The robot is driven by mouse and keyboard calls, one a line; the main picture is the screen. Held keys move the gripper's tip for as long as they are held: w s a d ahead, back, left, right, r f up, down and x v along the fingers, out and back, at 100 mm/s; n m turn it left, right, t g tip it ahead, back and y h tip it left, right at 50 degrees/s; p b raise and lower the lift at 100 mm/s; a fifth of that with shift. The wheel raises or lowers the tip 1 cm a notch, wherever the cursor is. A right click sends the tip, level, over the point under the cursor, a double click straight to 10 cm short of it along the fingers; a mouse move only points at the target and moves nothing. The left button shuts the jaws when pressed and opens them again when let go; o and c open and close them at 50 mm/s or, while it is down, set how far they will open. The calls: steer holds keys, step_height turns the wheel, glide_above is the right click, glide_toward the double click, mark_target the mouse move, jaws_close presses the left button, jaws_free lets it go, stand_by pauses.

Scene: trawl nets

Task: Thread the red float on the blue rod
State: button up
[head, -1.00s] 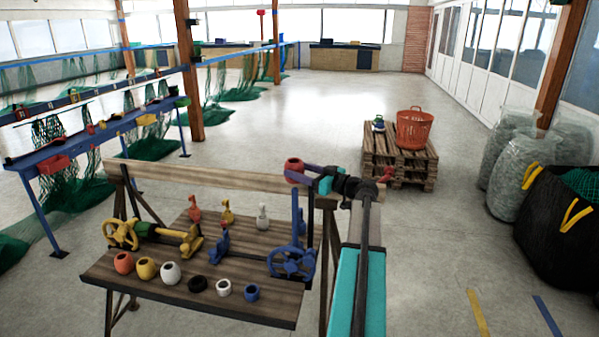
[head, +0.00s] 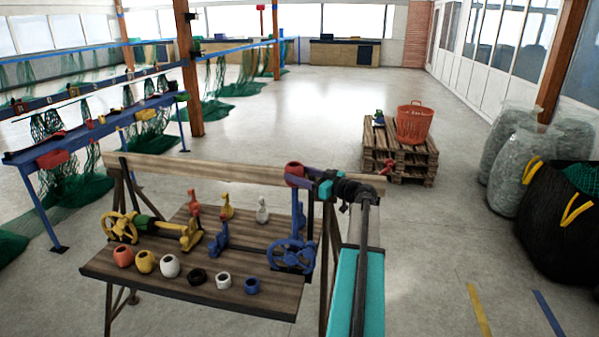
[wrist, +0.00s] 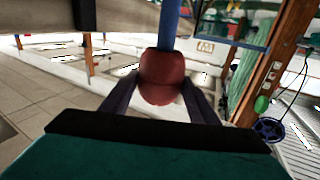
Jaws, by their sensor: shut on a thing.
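The red float (head: 293,169) is held in my gripper (head: 302,177), which is shut on it. Its dark top opening faces up in the head view, and nothing shows sticking out of it. The blue rod (head: 298,212) stands upright at the right end of the wooden bench, directly below the float. In the wrist view the red float (wrist: 160,78) sits between the two fingers, and the blue rod (wrist: 170,24) runs from its upper edge to the top of the picture. Whether the rod's tip is inside the float's hole I cannot tell.
A blue handwheel (head: 292,255) is beside the rod. A row of several loose floats, such as the yellow one (head: 145,261), lies along the front of the bench (head: 190,287). Small upright pieces stand behind. A pallet (head: 400,155) with an orange basket stands farther back.

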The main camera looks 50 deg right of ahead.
steer(key=shift+f, duration=1.5)
steer(key=o, duration=1.2)
steer(key=shift+c, duration=0.2)
steer(key=shift+s+f, duration=0.1)
steer(key=s+d+b, duration=0.2)
steer(key=s+b, duration=0.2)
steer(key=s, duration=0.9)
steer(key=shift+s, duration=0.25)
